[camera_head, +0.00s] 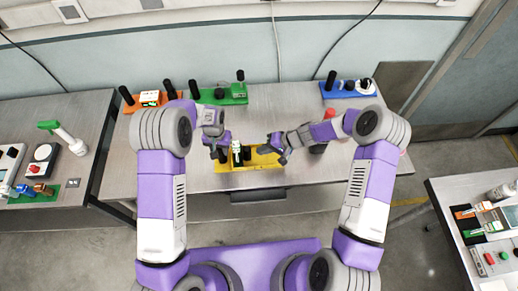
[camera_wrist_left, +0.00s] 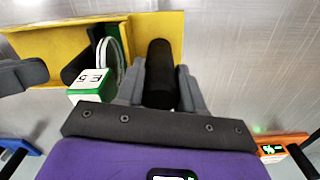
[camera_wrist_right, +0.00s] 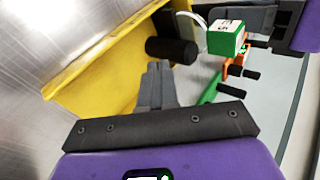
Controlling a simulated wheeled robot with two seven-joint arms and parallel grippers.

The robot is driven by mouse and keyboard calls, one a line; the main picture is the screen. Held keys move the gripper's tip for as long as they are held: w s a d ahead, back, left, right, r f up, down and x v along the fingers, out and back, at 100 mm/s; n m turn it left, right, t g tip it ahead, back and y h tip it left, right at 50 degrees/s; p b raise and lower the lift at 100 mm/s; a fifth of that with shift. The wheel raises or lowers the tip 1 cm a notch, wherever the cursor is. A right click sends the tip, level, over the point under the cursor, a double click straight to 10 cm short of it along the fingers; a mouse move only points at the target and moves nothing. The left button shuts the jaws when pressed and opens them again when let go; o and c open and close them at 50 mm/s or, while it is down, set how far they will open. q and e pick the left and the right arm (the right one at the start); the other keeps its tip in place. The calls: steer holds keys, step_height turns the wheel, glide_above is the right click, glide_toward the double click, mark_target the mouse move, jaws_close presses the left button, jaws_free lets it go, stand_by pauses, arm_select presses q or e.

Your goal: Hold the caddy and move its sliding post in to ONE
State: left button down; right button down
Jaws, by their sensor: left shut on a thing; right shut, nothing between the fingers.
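The yellow caddy (camera_head: 266,160) sits on the middle bench; it also shows in the left wrist view (camera_wrist_left: 45,40) and the right wrist view (camera_wrist_right: 90,75). My left gripper (camera_head: 221,150) is shut on its black handle (camera_wrist_left: 160,72) at the caddy's left end. A green and white block with printed characters (camera_wrist_left: 90,83) sits in the caddy; it shows in the right wrist view (camera_wrist_right: 226,38). The black sliding post (camera_wrist_right: 172,50) stands out beside the block. My right gripper (camera_wrist_right: 157,68) is shut and empty at the caddy's right part, its tips close to the post. Whether they touch, I cannot tell.
Behind the caddy stand an orange module (camera_head: 150,99), a green module (camera_head: 236,94) and a blue module (camera_head: 348,90) with black posts. A red object (camera_head: 329,113) is near my right arm. Side benches hold other devices. The bench's front strip is clear.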

steer(key=shift+s+d, duration=0.25)
steer(key=shift+d, duration=0.9)
steer(key=v, duration=0.9)
steer(key=shift+d+r, duration=0.2)
steer(key=shift+r, duration=0.15)
arm_select(q)
steer(key=c, duration=0.6)
jaws_free()
steer(key=shift+r, duration=0.15)
steer(key=shift+r+p, duration=2.1)
steer(key=shift+r, duration=1.5)
arm_select(e)
steer(key=shift+r, duration=2.05)
